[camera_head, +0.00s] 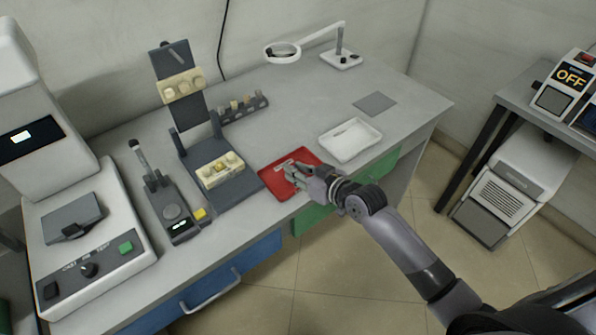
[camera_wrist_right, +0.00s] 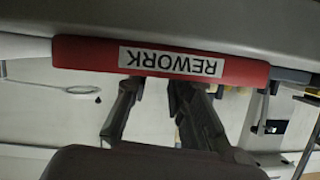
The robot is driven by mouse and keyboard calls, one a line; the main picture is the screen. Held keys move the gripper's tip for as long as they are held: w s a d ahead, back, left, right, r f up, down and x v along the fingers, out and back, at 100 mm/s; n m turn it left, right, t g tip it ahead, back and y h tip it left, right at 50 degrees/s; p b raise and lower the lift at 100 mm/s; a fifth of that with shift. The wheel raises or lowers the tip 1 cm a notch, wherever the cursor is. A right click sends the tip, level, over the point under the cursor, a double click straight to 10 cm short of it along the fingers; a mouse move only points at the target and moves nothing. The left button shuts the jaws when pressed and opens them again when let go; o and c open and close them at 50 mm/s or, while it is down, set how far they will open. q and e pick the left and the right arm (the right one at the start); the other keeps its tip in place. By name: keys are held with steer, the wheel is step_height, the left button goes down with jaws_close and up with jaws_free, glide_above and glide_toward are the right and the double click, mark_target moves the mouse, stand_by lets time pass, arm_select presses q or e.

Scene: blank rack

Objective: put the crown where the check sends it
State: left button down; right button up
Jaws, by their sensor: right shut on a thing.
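The red tray (camera_head: 272,186) lies at the table's front edge; the wrist view shows its red wall (camera_wrist_right: 90,54) with a REWORK label, upside down. My right gripper (camera_head: 287,171) is low over this tray. Its two dark fingers (camera_wrist_right: 158,88) point at the tray in the wrist view. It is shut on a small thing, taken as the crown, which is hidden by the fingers. The white tray (camera_head: 371,150) stands right of the red one. A dental cast (camera_head: 222,176) with teeth sits on the grey articulator (camera_head: 240,191). My left gripper is not in view.
A small gauge (camera_head: 172,212) with a lit display and a large machine (camera_head: 100,258) stand at left. A tooth holder (camera_head: 243,108), a ring magnifier (camera_head: 283,50) and a grey mat (camera_head: 375,103) are farther back. The table between magnifier and trays is clear.

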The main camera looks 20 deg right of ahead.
steer(key=shift+f, duration=0.15)
steer(key=shift+s+f+b, duration=0.3)
steer(key=shift+s+f, duration=0.05)
steer(key=shift+f, duration=0.4)
steer(key=shift+c, duration=0.2)
steer(key=o, duration=0.8)
steer(key=shift+f, duration=0.15)
steer(key=shift+a, duration=0.1)
steer(key=shift+w+r, duration=0.1)
steer(key=shift+r, duration=0.35)
steer(key=shift+r+p, duration=0.2)
steer(key=shift+p, duration=0.15)
steer(key=shift+w+r+v, duration=0.1)
steer(key=shift+r+v, duration=0.05)
steer(key=shift+v, duration=1.85)
steer(key=shift+w+r+v, duration=0.1)
steer(key=shift+v, duration=1.9)
steer(key=shift+r+v, duration=0.15)
steer(key=shift+v, duration=1.85)
